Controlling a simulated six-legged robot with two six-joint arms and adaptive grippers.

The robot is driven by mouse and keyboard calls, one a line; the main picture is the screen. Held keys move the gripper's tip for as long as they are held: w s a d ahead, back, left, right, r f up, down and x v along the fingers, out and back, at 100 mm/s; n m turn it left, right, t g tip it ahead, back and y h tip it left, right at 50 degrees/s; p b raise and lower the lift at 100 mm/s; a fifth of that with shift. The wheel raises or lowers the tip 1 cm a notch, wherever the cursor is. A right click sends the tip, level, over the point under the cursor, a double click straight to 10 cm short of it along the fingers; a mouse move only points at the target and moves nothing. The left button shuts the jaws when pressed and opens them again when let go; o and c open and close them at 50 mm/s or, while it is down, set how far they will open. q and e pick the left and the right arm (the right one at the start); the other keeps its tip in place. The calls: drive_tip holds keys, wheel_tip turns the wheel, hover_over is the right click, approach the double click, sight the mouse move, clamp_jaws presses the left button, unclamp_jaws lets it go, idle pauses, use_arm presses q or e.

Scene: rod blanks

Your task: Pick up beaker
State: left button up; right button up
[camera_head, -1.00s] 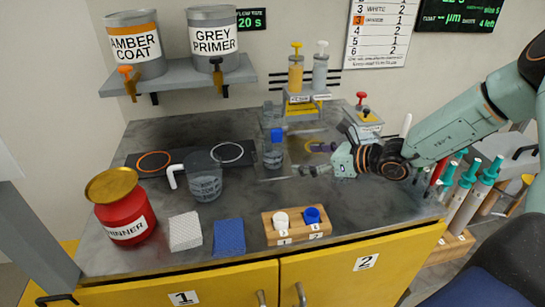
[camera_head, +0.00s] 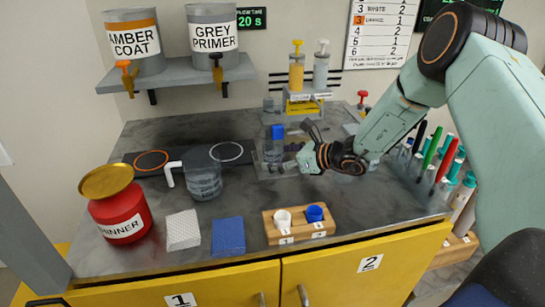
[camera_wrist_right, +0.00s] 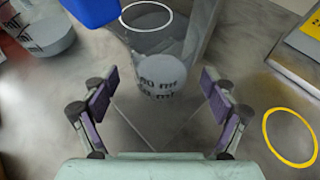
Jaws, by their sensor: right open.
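A clear beaker (camera_head: 273,156) with a blue piece (camera_head: 277,132) at its top stands upright toward the back of the bench. The beaker also shows in the right wrist view (camera_wrist_right: 165,72), with printed ml marks and a grey content or base. My right gripper (camera_head: 297,150) is just right of it. In the right wrist view its two fingers (camera_wrist_right: 160,97) are spread wide and empty, with the beaker straight ahead between them. My left gripper is out of view.
A dark jug with a white handle (camera_head: 203,178) stands left of the beaker, near the hot plate (camera_head: 140,163). A red thinner can (camera_head: 122,214), a white block (camera_head: 183,230), a blue block (camera_head: 228,236) and a wooden cup holder (camera_head: 297,229) line the front. Pump bottles (camera_head: 297,72) stand behind.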

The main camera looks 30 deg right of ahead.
drive_tip(key=shift+w+f, duration=0.1)
drive_tip(key=shift+c, duration=0.4)
drive_tip(key=c, duration=1.2)
